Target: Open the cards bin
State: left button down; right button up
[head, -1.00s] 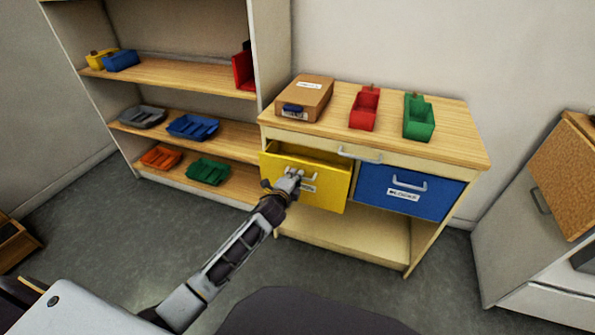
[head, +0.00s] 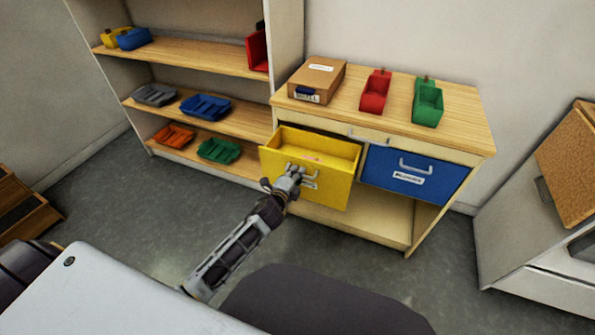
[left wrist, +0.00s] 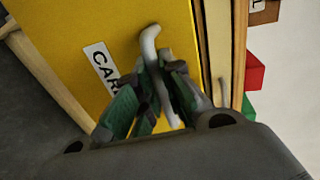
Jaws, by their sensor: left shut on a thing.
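The cards bin is a yellow drawer (head: 325,190) on the left side of the wooden cabinet, pulled part way out. Its inside shows from above, with a small pinkish thing lying in it. In the left wrist view its yellow front (left wrist: 95,35) carries a label (left wrist: 101,68) partly reading "CAR", the rest hidden by my fingers. My left gripper (head: 292,174) is shut on the bin's grey handle (left wrist: 150,45), and its green-padded fingers close around the bar in the left wrist view (left wrist: 152,92). My right gripper is not in view.
A blue drawer (head: 418,179) beside the yellow one is closed. A cardboard box (head: 317,78), a red bin (head: 375,92) and a green bin (head: 428,103) stand on the cabinet top. Shelves with trays stand at left. Open floor (head: 130,215) lies in front.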

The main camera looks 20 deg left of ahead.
pick_arm(q)
jog(key=shift+s, duration=0.1)
dwell(0.3)
jog(key=c, duration=1.5)
grip_release()
jog(key=shift+s, duration=0.1)
jog(key=shift+v, duration=5.9)
